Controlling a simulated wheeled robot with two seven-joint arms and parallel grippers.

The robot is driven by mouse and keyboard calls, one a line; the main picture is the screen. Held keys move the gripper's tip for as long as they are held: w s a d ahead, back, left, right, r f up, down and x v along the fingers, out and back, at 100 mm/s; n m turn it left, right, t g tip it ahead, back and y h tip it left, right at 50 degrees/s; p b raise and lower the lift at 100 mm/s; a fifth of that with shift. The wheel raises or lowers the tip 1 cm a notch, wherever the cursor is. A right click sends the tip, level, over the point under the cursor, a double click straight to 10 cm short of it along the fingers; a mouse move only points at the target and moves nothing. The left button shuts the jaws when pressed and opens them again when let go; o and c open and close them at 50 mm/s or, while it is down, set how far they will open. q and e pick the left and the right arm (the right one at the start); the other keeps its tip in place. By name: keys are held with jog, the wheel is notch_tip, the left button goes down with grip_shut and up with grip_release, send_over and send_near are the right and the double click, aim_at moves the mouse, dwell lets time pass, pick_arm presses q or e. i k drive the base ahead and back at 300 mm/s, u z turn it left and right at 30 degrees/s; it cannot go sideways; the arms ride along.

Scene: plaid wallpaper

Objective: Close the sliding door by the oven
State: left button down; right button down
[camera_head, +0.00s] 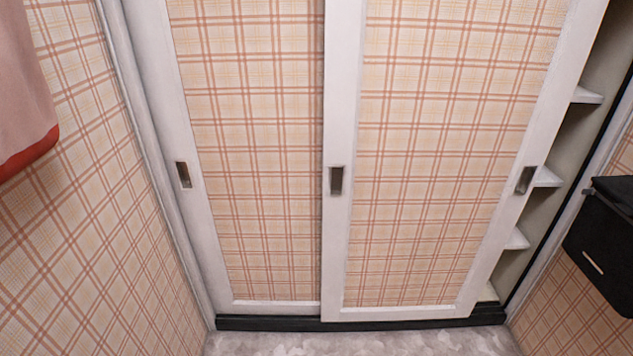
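Two sliding doors with white frames and plaid panels fill the middle of the head view. The right sliding door (440,150) stands partly open, with a gap at its right edge. White shelves (546,177) show inside that gap. This door has a recessed handle (526,180) on its right stile and another (336,181) on its left stile. The left sliding door (258,150) reaches the left jamb and has a recessed handle (183,175) near its left edge. No oven can be made out for certain. Neither of my grippers is in view.
A black box-like object (606,240) with a light handle is at the right wall, close to the gap. A pink cloth with a red border (22,95) hangs at the upper left. The grey floor (350,343) before the doors is clear.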

aim_at(442, 119)
jog(key=u, duration=0.45)
jog(key=i, duration=0.9)
jog(key=u, duration=0.1)
